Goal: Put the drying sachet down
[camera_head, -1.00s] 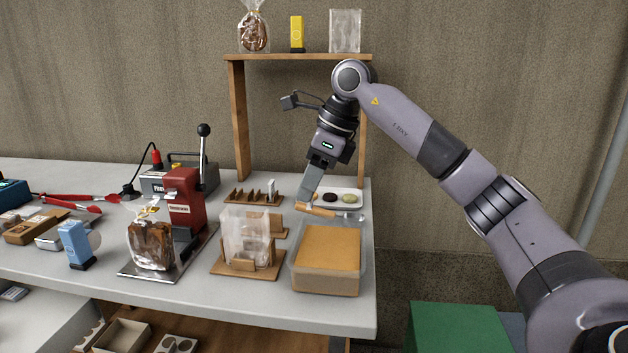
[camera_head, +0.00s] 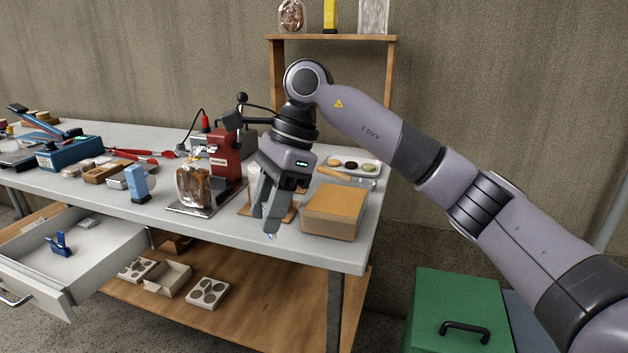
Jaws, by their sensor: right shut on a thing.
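My right gripper (camera_head: 268,222) points down near the front of the table, in front of the bag stand and left of the lidded box. Its fingers are shut, and a small pale bit (camera_head: 270,236) shows at their tips. This looks like the drying sachet, but it is too small and too hidden to be sure. I cannot tell whether it touches the tabletop. The gripper covers most of the clear bag (camera_head: 245,203) and its wooden stand. My left gripper is out of view.
A box with a tan lid (camera_head: 334,203) stands right of the gripper. A filled bag (camera_head: 194,187) sits on a metal plate to the left, by a red press (camera_head: 224,155). An open white drawer (camera_head: 100,255) juts out at lower left. A green case (camera_head: 460,300) is at lower right.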

